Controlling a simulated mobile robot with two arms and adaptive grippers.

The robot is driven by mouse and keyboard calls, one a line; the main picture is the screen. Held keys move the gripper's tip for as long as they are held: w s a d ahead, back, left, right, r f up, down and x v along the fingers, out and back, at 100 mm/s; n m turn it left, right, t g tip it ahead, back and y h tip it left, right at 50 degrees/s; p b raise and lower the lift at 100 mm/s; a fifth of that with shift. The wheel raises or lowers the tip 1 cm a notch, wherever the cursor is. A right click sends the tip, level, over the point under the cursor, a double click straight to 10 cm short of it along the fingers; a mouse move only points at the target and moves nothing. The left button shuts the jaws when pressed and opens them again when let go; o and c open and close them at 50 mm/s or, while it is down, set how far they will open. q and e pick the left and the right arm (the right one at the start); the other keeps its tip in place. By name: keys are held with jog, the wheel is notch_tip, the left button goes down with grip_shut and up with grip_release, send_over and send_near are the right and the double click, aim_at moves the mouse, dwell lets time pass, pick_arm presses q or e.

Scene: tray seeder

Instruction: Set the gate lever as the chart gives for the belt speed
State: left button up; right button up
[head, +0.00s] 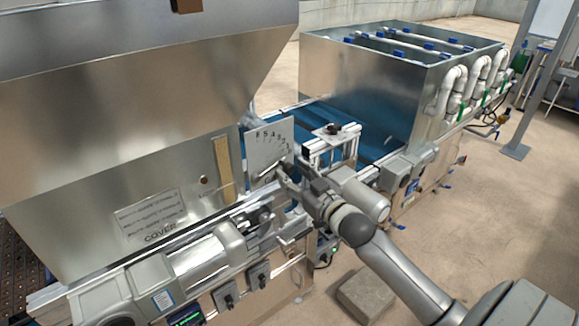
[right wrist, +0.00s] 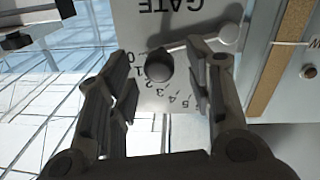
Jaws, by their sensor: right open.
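The gate plate (head: 266,143) stands upright beside the hopper, with a number scale on its face. In the right wrist view the plate (right wrist: 180,15) appears upside down, lettered GATE. The gate lever (right wrist: 196,43) is a thin light rod from a round pivot to a dark round knob (right wrist: 159,67). The knob is by the low end of the scale, near 1 and 2; the exact mark is partly hidden. My right gripper (head: 287,169) is open, its fingers on either side of the knob with gaps. A text label (head: 150,215) on the hopper is unreadable. My left gripper is out of view.
A blue belt (head: 315,116) runs behind the plate under a metal bin (head: 385,85). A small frame (head: 332,150) stands close to my right wrist. A lit green display (head: 187,318) and switches (head: 258,275) are on the front. A grey block (head: 367,295) lies on the floor.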

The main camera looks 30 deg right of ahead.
jog(key=shift+w, duration=1.3)
grip_shut()
